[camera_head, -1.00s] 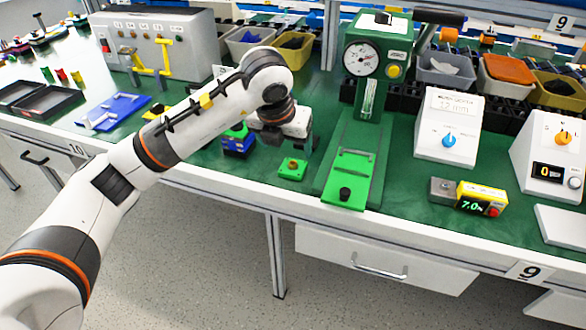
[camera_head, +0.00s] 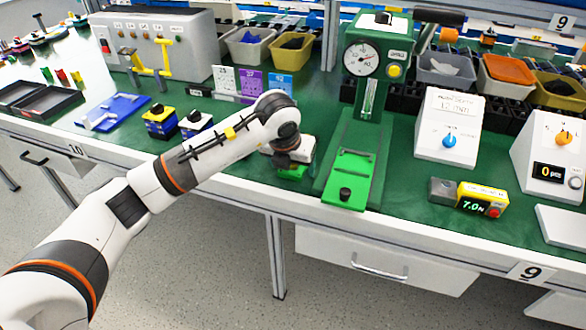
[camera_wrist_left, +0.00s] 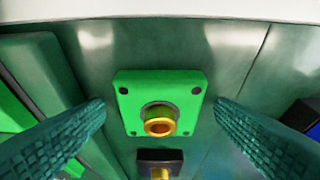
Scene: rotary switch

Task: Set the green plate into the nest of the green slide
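The green plate (camera_head: 292,173) lies on the green bench top, left of the press, mostly hidden by my left gripper (camera_head: 292,160) in the head view. In the left wrist view the plate (camera_wrist_left: 130,93) is square, with dark corner holes and a brass-coloured knob (camera_wrist_left: 160,122). My left gripper is open above it, one finger on each side, with gaps to the plate. The green slide (camera_head: 346,190) is under the press, right of the gripper, with a handle bar and a black knob. I cannot make out its nest. My right gripper is not in view.
The press (camera_head: 375,60) with a dial stands behind the slide. A small dark block with a yellow top (camera_wrist_left: 160,158) is close to the plate. Two blocks, blue-yellow (camera_head: 160,122) and white-topped (camera_head: 195,123), stand to the left.

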